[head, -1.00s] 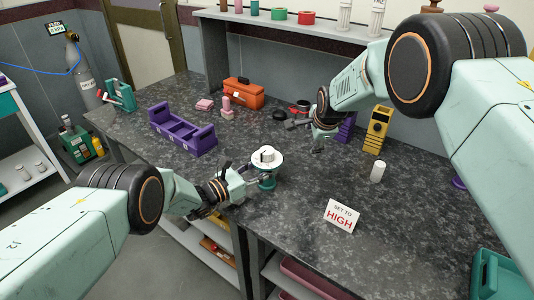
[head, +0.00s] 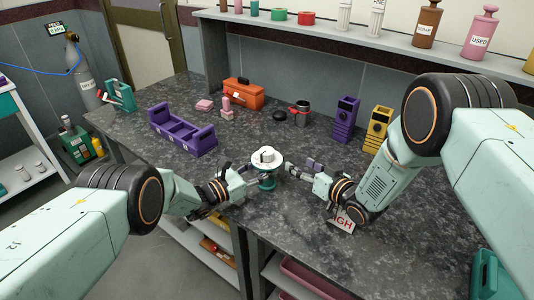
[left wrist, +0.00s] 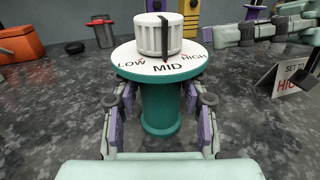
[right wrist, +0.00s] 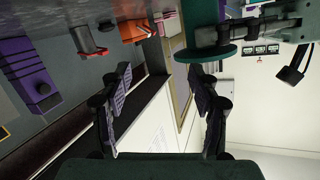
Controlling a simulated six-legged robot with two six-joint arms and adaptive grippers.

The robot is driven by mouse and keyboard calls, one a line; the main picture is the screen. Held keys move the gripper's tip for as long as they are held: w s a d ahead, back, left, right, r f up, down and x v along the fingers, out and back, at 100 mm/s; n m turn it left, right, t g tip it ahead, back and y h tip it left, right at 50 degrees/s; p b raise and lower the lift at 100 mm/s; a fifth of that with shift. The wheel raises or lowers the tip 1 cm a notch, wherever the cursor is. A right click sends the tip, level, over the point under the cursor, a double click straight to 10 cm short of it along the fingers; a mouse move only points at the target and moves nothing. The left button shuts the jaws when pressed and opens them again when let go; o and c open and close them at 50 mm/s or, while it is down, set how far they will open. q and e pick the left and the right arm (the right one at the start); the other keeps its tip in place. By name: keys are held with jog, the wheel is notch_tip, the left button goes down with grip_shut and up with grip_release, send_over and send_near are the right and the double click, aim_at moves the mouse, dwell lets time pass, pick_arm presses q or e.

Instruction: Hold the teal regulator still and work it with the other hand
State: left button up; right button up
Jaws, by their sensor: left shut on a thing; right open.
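The teal regulator (head: 267,182) stands upright on the dark bench, with a round white dial and a white knob (head: 266,156) on top. In the left wrist view, the knob's black pointer (left wrist: 165,42) stands at MID, between LOW and HIGH. My left gripper (head: 256,181) is shut on the teal body below the dial; its fingers (left wrist: 160,108) flank the body. My right gripper (head: 287,170) is open and empty, just right of the regulator and apart from the knob. In the right wrist view, part of the regulator's teal disc (right wrist: 208,53) shows beside one finger.
A SET TO HIGH sign (left wrist: 293,79) stands at the right, partly hidden by my right arm in the head view. A purple rack (head: 180,132), orange toolbox (head: 243,95), purple holder (head: 344,122) and yellow holder (head: 378,130) stand behind. The bench's front edge is close.

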aim_at(272, 157)
jog(key=s+a+r+n+y, duration=0.2)
jog(key=s+n+y, duration=0.2)
jog(key=s, duration=0.1)
jog(key=shift+n, duration=0.3)
jog(key=x, duration=1.1)
jog(key=shift+w+a, duration=0.2)
jog(key=c, duration=1.2)
